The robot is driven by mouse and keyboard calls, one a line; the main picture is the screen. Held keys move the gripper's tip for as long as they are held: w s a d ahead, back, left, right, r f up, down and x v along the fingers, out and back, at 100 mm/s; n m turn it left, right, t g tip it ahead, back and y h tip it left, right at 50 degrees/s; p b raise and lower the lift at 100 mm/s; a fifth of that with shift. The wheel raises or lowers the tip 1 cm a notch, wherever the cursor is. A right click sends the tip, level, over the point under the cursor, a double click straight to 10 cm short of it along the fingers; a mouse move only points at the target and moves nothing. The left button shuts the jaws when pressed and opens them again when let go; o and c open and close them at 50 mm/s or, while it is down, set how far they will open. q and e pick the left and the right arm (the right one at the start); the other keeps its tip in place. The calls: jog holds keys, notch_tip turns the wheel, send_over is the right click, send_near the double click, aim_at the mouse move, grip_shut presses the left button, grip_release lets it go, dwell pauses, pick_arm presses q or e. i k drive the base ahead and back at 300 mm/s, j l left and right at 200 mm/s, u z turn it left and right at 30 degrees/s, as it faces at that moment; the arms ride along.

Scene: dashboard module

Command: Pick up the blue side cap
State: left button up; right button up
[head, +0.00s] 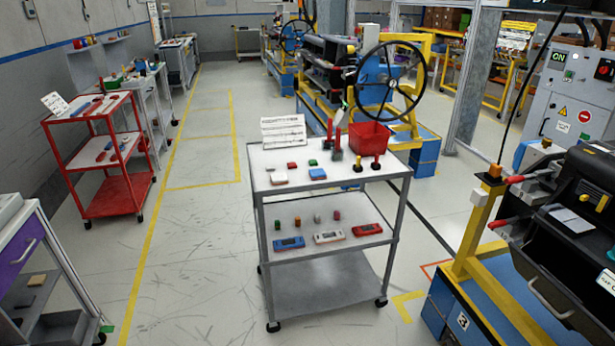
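A blue block (318,174), which looks like the blue side cap, lies flat on the white top shelf of a grey cart (258,157) in the middle of the head view. A white block (279,179) lies to its left. Small red (292,165) and green (313,162) pieces lie just behind it. A longer blue piece with a dark inset (289,243) lies on the cart's middle shelf at the left. Neither of my grippers shows in the head view.
A red bin (369,136), upright red-handled tools (337,142) and a paper sign (284,131) stand on the cart's top. A dashboard rig (570,220) with a yellow frame is at the right. A red cart (119,190) is at the left. Floor left of the grey cart is clear.

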aim_at(315, 174)
jog(key=z, duration=2.55)
jog(key=u, duration=2.45)
jog(key=z, duration=0.25)
jog(key=i+j+z, duration=0.15)
jog(key=j+z, duration=0.3)
jog(key=i+j+z, duration=0.1)
jog(key=j+z, duration=0.85)
